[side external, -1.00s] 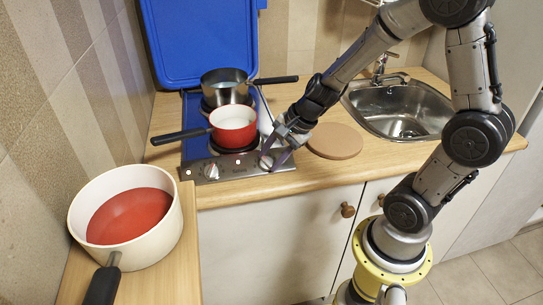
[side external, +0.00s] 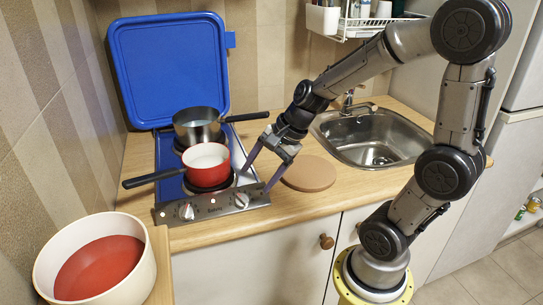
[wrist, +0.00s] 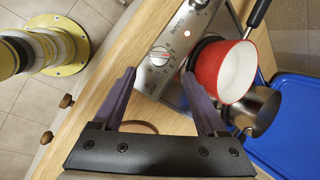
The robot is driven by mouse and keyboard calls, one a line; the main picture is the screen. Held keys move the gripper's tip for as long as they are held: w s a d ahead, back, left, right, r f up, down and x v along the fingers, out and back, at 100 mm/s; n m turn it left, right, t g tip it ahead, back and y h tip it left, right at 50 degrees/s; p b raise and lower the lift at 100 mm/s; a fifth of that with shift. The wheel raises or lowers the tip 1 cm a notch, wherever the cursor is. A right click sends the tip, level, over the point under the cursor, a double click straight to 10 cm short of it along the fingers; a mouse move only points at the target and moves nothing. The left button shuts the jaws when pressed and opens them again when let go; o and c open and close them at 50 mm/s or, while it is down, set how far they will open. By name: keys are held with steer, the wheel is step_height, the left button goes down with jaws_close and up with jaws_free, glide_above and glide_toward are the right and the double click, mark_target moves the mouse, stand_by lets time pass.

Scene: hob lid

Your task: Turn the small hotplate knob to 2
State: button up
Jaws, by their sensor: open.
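The steel hob panel (side external: 214,204) has two round knobs. The right knob (side external: 241,200) also shows in the wrist view (wrist: 159,56), ringed by dial marks too small to read. The left knob (side external: 187,211) is partly cut off at the top of the wrist view (wrist: 201,3). My gripper (side external: 256,180) is open and empty, just above and apart from the right knob. In the wrist view (wrist: 159,73) its two purple fingers straddle the line to that knob. The hotplates are mostly hidden under pans, so their sizes cannot be told.
A red pan (side external: 207,164) and a grey pan (side external: 197,126) stand on the hob, handles sticking out. A blue lid (side external: 170,65) stands raised behind. A round board (side external: 308,174) lies right of the hob, near the sink (side external: 375,138). A large white pot (side external: 142,275) is front left.

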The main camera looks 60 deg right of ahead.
steer(key=v, duration=0.6)
steer(key=shift+r, duration=0.15)
steer(key=s+a+r+n, duration=0.3)
steer(key=s+a+n, duration=0.2)
steer(key=a+n, duration=0.3)
steer(key=s+d+f+n+h, duration=0.1)
steer(key=s+d+n, duration=0.1)
steer(key=s+n, duration=0.4)
steer(key=n, duration=0.5)
steer(key=shift+f+n+h, duration=0.3)
steer(key=shift+h, duration=0.1)
steer(key=shift+d, duration=0.1)
